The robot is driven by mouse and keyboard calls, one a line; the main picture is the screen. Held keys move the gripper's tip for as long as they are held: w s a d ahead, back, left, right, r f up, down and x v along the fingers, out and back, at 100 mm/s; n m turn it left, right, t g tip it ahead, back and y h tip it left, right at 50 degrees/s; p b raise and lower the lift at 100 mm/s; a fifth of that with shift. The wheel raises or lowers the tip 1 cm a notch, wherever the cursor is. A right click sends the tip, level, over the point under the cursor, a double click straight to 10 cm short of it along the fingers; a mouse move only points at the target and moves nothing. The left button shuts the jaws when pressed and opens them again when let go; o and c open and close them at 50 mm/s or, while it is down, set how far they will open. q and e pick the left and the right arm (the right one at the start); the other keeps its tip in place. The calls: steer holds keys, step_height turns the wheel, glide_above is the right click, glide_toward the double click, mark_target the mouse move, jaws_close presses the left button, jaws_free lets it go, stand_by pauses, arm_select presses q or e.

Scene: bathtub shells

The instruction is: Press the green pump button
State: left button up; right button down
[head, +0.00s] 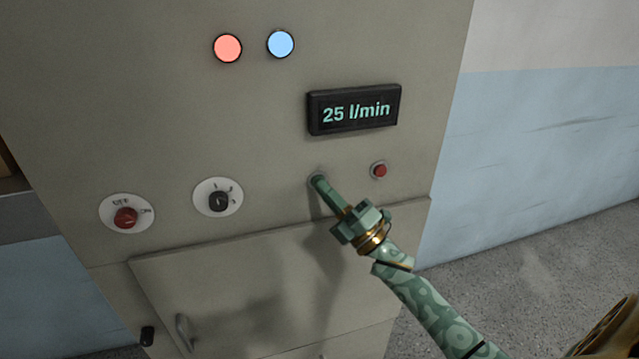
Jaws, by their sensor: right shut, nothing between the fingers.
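My right gripper (319,182) is shut and empty, reaching in from the lower right. Its fingertips are over a small round grey rim on the cabinet's front panel, to the left of a small red button (379,170). They cover the middle of that rim, so I cannot see a green button there or tell its colour. The tips look touching or very close to the panel; I cannot tell whether anything is pressed in. The display (353,109) above reads 25 l/min. My left gripper is not in view.
The grey cabinet (160,90) carries a red switch (125,217), a black rotary knob (218,201), a pale red lamp (228,48) and a blue lamp (281,43). Below is a closed door with a handle (184,333). Open floor (540,260) lies right.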

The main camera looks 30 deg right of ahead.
steer(key=shift+s+a, duration=0.2)
steer(key=shift+s, duration=0.55)
steer(key=shift+p, duration=0.3)
steer(key=s, duration=0.2)
steer(key=s+a+p, duration=0.1)
steer(key=s, duration=0.2)
stand_by(0.5)
